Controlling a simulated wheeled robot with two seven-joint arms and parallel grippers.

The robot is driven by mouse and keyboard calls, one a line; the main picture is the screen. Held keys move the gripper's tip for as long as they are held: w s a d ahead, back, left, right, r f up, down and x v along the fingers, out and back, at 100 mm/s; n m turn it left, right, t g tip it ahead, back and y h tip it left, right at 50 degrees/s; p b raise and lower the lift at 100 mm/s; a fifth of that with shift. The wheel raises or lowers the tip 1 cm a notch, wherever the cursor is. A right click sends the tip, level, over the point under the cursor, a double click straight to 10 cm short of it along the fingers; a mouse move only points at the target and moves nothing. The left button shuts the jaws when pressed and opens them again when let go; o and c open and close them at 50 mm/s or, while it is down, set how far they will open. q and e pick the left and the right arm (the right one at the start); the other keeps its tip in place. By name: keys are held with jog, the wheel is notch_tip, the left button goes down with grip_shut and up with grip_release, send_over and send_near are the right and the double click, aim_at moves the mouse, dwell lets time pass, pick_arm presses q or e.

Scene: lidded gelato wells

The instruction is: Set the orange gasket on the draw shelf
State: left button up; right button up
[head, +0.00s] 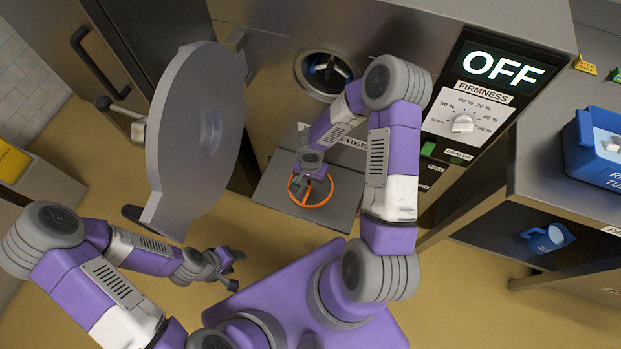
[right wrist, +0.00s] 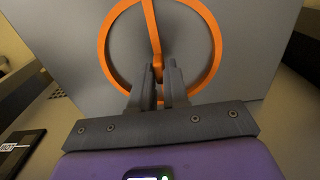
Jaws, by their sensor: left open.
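The orange gasket (head: 320,205) is a thin ring with a bar across it. It is at the flat grey draw shelf (head: 270,205) on the machine's front; I cannot tell whether it rests on it or hangs just above. My right gripper (head: 308,183) reaches down to it. In the right wrist view the gasket (right wrist: 104,52) fills the space ahead, and its bar runs between the close-set fingers of my right gripper (right wrist: 160,75), which look shut on it. My left gripper (head: 236,270) is open and empty, low over the floor.
A big round grey door (head: 175,130) stands swung open at left. A round opening (head: 325,72) is in the machine's front above the shelf. A panel reads OFF (head: 502,68) over a firmness dial (head: 462,123). A blue tub (head: 600,150) and a blue jug (head: 549,238) are at right.

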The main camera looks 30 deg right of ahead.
jog(key=o, duration=0.4)
notch_tip(320, 180, up, 8)
jog(key=p, duration=0.3)
jog(key=shift+f, duration=0.2)
dwell(0.4)
